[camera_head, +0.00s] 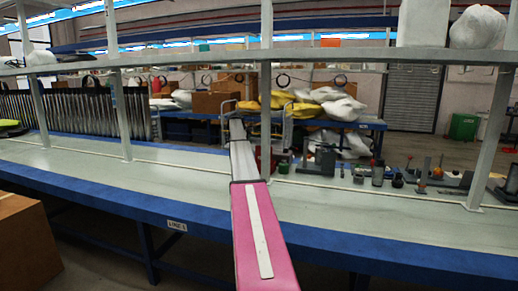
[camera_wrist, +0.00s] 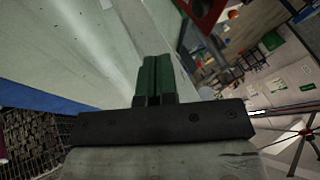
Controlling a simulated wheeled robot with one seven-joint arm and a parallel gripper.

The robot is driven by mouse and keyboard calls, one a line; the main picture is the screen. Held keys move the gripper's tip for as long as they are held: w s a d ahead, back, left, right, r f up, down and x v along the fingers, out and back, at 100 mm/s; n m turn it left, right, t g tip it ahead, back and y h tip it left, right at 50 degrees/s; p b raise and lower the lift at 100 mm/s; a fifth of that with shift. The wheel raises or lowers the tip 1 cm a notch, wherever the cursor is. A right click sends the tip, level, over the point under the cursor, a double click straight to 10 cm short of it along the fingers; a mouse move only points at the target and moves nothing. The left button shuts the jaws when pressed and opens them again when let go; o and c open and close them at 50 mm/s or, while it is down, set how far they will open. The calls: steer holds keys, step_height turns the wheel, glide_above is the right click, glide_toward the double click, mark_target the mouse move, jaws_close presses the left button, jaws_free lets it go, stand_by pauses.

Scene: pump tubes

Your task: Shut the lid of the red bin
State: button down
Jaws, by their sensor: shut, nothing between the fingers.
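My gripper (camera_wrist: 157,62) shows in the wrist view with its two green fingers together and nothing between them. It is over the pale bench top. A red-edged object with a dark inside, which looks like the red bin (camera_wrist: 207,10), is cut off by the top edge of the wrist view, ahead and to the right of the fingertips and apart from them. I cannot tell how its lid stands. In the head view my arm reaches out over the bench and hides most of what lies behind it. Only a bit of red shows beside the arm there.
The long pale bench (camera_head: 95,165) has a blue front edge and upright posts. Several small tools and parts, including a dark block (camera_head: 317,160), stand to the right of my arm. A cardboard box (camera_head: 25,240) is at the lower left.

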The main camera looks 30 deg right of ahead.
steer(key=w+d+f, duration=0.3)
steer(key=d+f, duration=0.4)
steer(key=d, duration=0.3)
steer(key=shift+w+d+f, duration=0.15)
steer(key=shift+w+f, duration=0.05)
steer(key=shift+f, duration=0.1)
steer(key=shift+d, duration=0.1)
